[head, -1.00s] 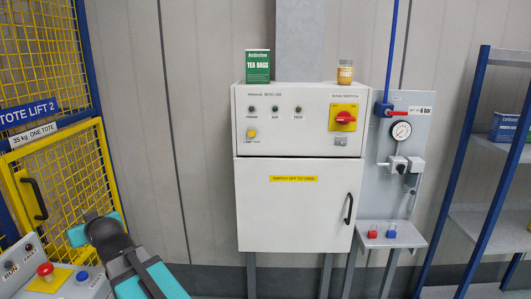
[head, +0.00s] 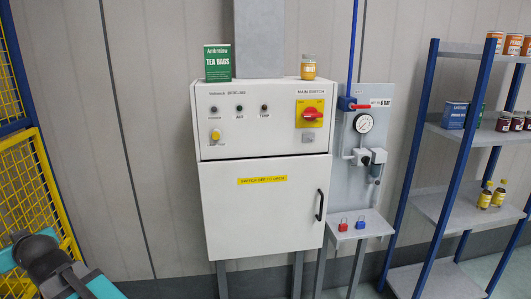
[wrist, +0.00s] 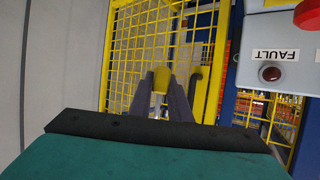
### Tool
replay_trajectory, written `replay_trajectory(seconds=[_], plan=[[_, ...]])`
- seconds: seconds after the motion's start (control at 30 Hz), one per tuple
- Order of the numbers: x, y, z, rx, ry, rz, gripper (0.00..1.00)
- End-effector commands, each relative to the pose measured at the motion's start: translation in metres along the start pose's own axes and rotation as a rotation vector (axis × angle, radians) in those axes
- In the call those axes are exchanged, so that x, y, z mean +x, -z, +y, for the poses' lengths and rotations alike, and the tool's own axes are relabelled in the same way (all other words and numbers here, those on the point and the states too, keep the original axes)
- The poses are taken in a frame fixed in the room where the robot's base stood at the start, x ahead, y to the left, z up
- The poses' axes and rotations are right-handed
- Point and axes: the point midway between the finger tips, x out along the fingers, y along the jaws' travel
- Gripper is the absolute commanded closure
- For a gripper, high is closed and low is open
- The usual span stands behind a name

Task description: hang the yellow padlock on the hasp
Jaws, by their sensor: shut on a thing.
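My gripper (wrist: 160,90) shows in the wrist view, with its two dark fingers shut on a small yellow block, which looks like the yellow padlock (wrist: 160,78). Its shackle cannot be made out. The head view shows only part of my arm at the lower left, not the gripper or the padlock. No hasp can be picked out for certain. A small grey piece (head: 308,136) sits below the red and yellow main switch (head: 310,114) on the white cabinet (head: 262,205); I cannot tell if it is the hasp.
A red padlock (head: 343,225) and a blue padlock (head: 361,223) stand on a small grey shelf (head: 375,227) right of the cabinet. A blue-posted rack (head: 445,190) stands farther right. Yellow mesh (wrist: 130,55) lies beyond the gripper, with a control box (wrist: 290,50) at right.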

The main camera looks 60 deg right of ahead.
Motion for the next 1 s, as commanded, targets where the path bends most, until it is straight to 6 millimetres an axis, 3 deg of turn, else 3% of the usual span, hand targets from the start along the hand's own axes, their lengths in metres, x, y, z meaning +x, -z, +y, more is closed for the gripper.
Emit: replay_trajectory(seconds=[0.37,0.57,0.77,1.0], plan=[[0.000,0.000,0.017,0.009,-0.021,0.001,1.00],[0.003,-0.002,0.044,0.027,-0.069,0.000,1.00],[0.004,-0.007,0.103,0.077,-0.188,0.000,1.00],[-0.006,-0.016,0.196,0.160,-0.391,0.000,1.00]])
